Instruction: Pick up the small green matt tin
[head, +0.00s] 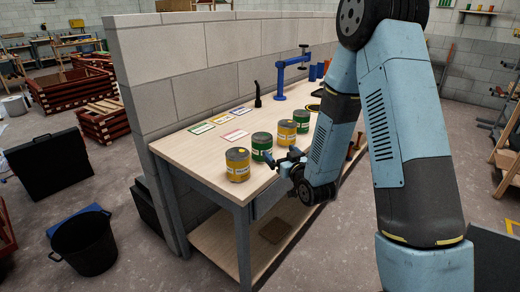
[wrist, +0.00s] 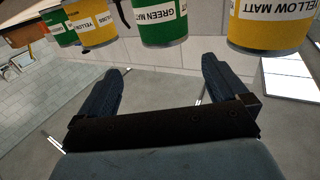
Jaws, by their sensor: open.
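My gripper (head: 284,161) is beside the bench's front edge, close to that tin. In the wrist view my gripper (wrist: 163,78) is open and empty, with the green tin beyond its fingertips and apart from them.
A yellow tin labelled YELLOW MATT (wrist: 268,22) stands beside the green one, at the row's near end (head: 237,166). Another yellow tin (head: 286,132) and green tin (head: 301,120) stand farther along. Coloured cards (head: 219,118) lie behind on the bench (head: 196,150), against a block wall (head: 180,65).

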